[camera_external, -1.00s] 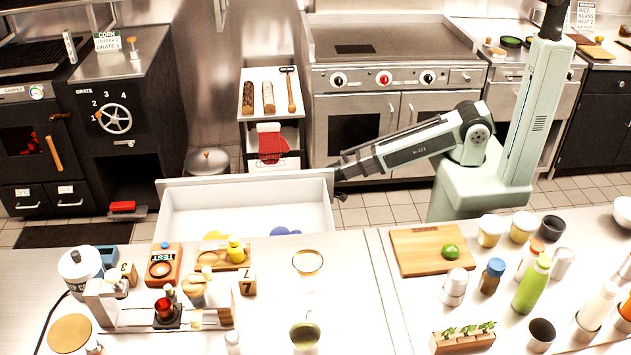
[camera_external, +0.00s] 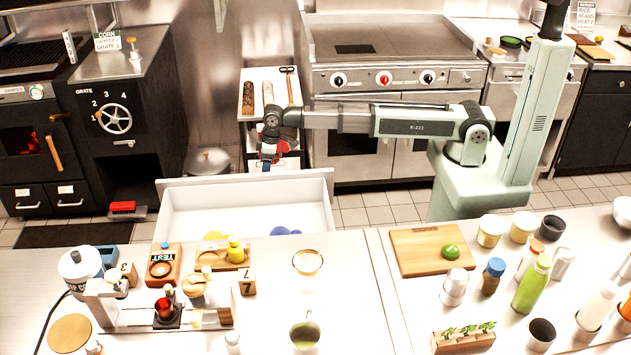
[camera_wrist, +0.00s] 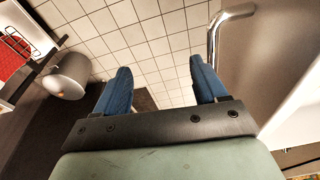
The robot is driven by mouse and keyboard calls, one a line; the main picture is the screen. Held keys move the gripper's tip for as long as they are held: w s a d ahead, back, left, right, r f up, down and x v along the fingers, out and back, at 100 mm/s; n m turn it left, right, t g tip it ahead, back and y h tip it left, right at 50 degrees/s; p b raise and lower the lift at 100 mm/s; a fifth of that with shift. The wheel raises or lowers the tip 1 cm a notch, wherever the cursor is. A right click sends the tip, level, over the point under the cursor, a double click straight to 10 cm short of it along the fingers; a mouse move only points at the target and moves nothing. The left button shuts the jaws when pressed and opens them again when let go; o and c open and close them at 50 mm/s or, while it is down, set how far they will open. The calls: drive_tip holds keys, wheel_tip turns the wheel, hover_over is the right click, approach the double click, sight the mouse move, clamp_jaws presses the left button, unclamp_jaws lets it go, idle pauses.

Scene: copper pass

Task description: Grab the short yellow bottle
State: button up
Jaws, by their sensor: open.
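The bottle does not show in the wrist view.
The open drawer (camera_external: 170,208) holds yellow and blue items. A wooden TEST box (camera_external: 164,266), a number block (camera_external: 247,281) and a gold ring (camera_external: 308,262) stand near the bottle. A metal bin (camera_wrist: 68,77) and drawer handle (camera_wrist: 216,40) show in the wrist view.

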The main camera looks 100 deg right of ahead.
drive_tip(key=w+a+r+n+t, duration=0.1)
drive_tip(key=w+a+r, duration=0.15)
drive_tip(key=r, duration=0.35)
drive_tip(key=w+a+r, duration=0.2)
drive_tip(key=w+r, duration=0.2)
drive_tip(key=r, duration=0.1)
drive_tip(key=n+g+y, duration=0.1)
drive_tip(key=n+y, duration=0.3)
drive_tip(key=n, duration=0.9)
approach(235, 236)
drive_tip(key=x, duration=1.2)
drive_tip(key=shift+w+f, duration=0.1)
drive_tip(key=shift+f, duration=0.05)
drive_tip(key=shift+c, duration=0.2)
drive_tip(key=c, duration=1.2)
drive_tip(key=shift+o, duration=0.2)
